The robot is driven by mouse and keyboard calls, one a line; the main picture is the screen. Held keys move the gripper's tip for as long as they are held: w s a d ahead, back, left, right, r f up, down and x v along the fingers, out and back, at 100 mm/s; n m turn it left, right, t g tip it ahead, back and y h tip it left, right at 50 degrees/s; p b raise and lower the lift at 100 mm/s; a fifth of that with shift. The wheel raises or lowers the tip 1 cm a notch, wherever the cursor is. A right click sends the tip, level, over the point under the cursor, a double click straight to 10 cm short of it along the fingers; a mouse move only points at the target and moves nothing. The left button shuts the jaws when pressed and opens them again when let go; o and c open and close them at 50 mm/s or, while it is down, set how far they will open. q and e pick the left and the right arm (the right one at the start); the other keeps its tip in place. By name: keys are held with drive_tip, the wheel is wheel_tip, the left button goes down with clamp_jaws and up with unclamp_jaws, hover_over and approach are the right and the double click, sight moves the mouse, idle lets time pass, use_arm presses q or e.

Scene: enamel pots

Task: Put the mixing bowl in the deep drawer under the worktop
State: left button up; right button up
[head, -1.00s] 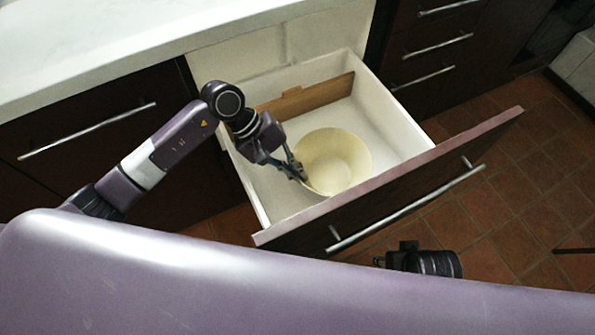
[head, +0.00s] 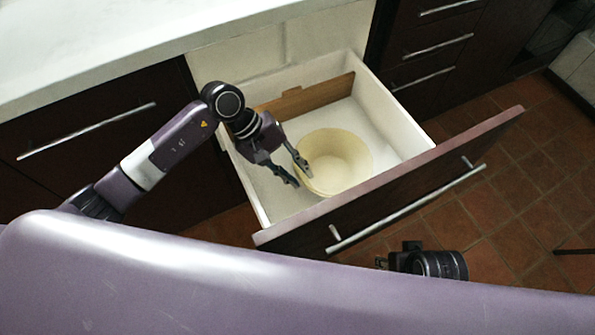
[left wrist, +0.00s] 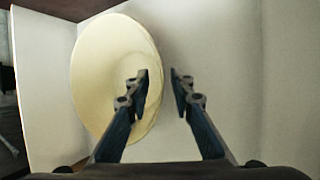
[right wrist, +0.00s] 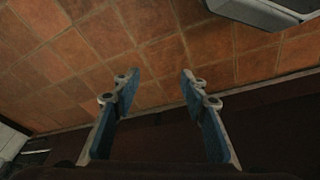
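The cream mixing bowl (head: 342,158) sits upright on the floor of the deep drawer (head: 402,112), which is pulled out under the worktop. My left gripper (head: 302,179) reaches down into the drawer at the bowl's left side and is open. In the left wrist view the bowl (left wrist: 105,70) is at left; one fingertip lies over its inside and the other outside its rim, with a gap between them. My right gripper (right wrist: 160,82) is open and empty above the tiled floor; in the head view it is mostly hidden outside the drawer front.
The white worktop (head: 110,45) runs along the upper left. The dark drawer front (head: 400,190) with its long bar handle (head: 410,207) stands out over the tiled floor (head: 520,205). A wooden strip (head: 310,97) crosses the drawer's back. Closed drawers flank it.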

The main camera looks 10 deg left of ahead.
use_arm(q)
drive_tip(key=shift+r, duration=0.1)
use_arm(e)
drive_tip(key=shift+s+f, duration=0.1)
drive_tip(key=shift+f, duration=0.1)
use_arm(q)
drive_tip(key=v, duration=0.7)
drive_tip(key=shift+r+p, duration=0.25)
drive_tip(key=shift+p, duration=0.15)
use_arm(e)
wheel_tip(320, 180, down, 3)
drive_tip(key=shift+r, duration=0.15)
use_arm(q)
drive_tip(key=shift+a, duration=0.1)
use_arm(e)
drive_tip(key=shift+w+r, duration=0.1)
drive_tip(key=shift+w, duration=0.1)
